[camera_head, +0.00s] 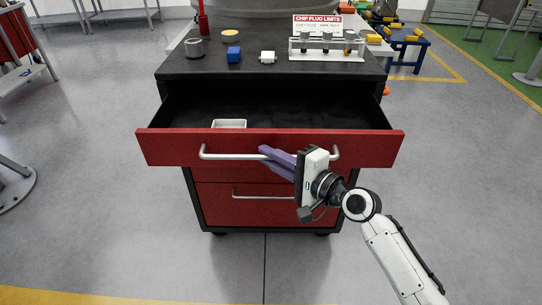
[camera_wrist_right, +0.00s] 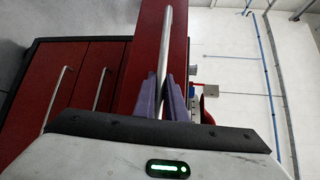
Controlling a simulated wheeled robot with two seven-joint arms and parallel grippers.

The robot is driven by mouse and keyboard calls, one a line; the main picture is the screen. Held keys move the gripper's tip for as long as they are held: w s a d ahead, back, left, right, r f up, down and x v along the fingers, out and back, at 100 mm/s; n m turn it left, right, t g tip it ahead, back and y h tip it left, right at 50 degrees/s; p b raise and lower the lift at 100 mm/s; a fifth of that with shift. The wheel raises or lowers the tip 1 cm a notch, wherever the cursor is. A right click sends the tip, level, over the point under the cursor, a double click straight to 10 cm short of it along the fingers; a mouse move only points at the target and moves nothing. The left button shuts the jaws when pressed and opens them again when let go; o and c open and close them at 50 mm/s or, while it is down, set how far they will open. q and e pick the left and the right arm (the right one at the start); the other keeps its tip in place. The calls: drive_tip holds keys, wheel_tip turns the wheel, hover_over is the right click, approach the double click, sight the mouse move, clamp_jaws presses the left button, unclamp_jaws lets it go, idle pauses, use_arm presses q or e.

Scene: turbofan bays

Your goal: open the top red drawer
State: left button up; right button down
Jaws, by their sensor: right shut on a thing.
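The top red drawer (camera_head: 370,148) of the dark cabinet stands pulled out, and its dark inside shows in the head view. A small white tray (camera_head: 229,124) sits inside it at the left. The drawer's silver bar handle (camera_head: 228,156) runs along its front. In the right wrist view the handle (camera_wrist_right: 166,50) passes between the two fingers (camera_wrist_right: 163,98). My left gripper is not in view.
Lower red drawers (camera_head: 215,205) below are shut. On the cabinet top (camera_head: 200,67) stand a blue block (camera_head: 234,54), a grey cylinder (camera_head: 194,48), a white part (camera_head: 267,57) and a rack (camera_head: 327,55) of plugs. The floor on both sides is clear near the cabinet.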

drive_tip(key=c, duration=1.8)
unclamp_jaws()
drive_tip(key=shift+s+d, duration=0.1)
drive_tip(key=v, duration=1)
drive_tip(key=shift+d, duration=0.1)
drive_tip(key=s+d+f+n+h, duration=0.2)
drive_tip(key=s+f, duration=0.2)
drive_tip(key=f, duration=0.4)
drive_tip(key=s+d+f+n+h, duration=0.2)
drive_tip(key=s+f+h, duration=0.15)
drive_tip(key=f, duration=0.55)
drive_tip(key=s+d+f+n+g+h, duration=0.1)
drive_tip(key=s+f+n, duration=0.2)
drive_tip(key=s+f, duration=0.1)
drive_tip(key=s+d+f+n+g+h, duration=0.1)
drive_tip(key=s+d+f+n, duration=0.1)
drive_tip(key=s+f, duration=0.2)
drive_tip(key=s+d+f+n+g+h, duration=0.1)
drive_tip(key=s+d+f+n, duration=0.1)
drive_tip(key=s, duration=0.7)
wheel_tip(320, 180, down, 2)
drive_tip(key=shift+d+f+n+h, duration=0.15)
drive_tip(key=shift+f+n+h, duration=0.1)
drive_tip(key=shift+n, duration=0.55)
